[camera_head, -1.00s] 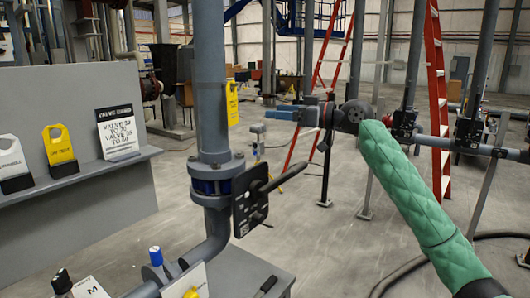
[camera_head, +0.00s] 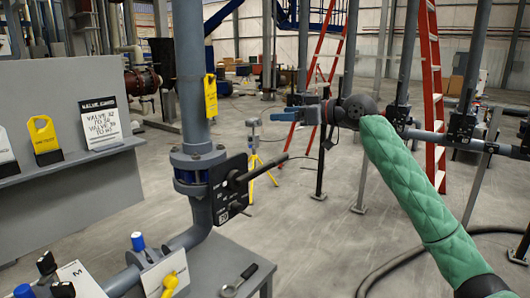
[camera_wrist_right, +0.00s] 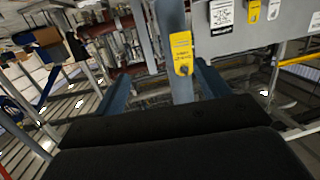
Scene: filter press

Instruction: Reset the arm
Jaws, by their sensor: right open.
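My right arm, in a green quilted sleeve, reaches in from the lower right of the head view. Its right gripper (camera_head: 287,115) has blue fingers pointing left, is held in the air right of the upright grey pipe (camera_head: 190,80), and holds nothing. The right wrist view shows the two blue fingers apart, with the right gripper (camera_wrist_right: 160,78) open. The pipe (camera_wrist_right: 171,30) and its yellow tag (camera_wrist_right: 181,54) appear behind the gap between them, with no visible contact. My left gripper is not in view.
A valve with a dark plate and lever (camera_head: 235,185) sits on the pipe, left of and below the gripper. A grey shelf panel (camera_head: 60,100) holds tags at left. A wrench (camera_head: 240,280) lies on the grey bench. Red ladders (camera_head: 432,90) stand behind.

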